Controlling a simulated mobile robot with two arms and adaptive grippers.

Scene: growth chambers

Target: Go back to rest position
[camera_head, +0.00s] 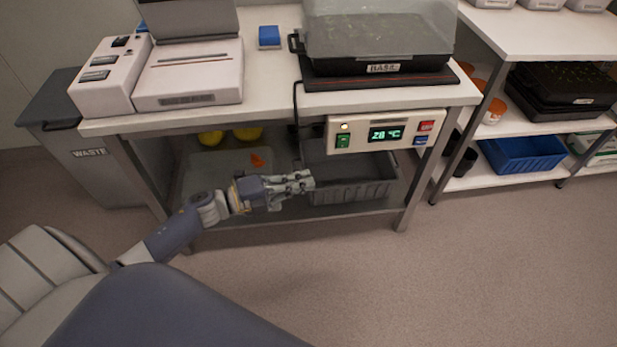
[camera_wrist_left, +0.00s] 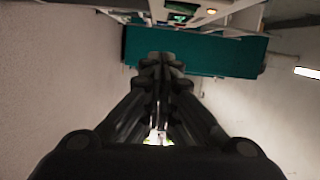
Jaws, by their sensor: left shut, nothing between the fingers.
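My left gripper (camera_head: 298,182) is stretched out in front of the bench, below the tabletop and near the control panel. Its fingers are shut with nothing between them. In the left wrist view the closed fingers (camera_wrist_left: 158,75) point up the picture toward a teal surface (camera_wrist_left: 200,50). The control panel (camera_head: 385,132) on the bench's front shows a green 28 °C display, and it appears at the top of the left wrist view (camera_wrist_left: 180,12). My right gripper is in neither view.
The bench (camera_head: 270,90) carries a white device (camera_head: 190,75) and a covered tray (camera_head: 380,66). A grey crate (camera_head: 350,190) sits on its lower shelf. A waste bin (camera_head: 105,165) stands left, a shelf unit (camera_head: 540,35) right. The floor (camera_head: 460,270) in front is clear.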

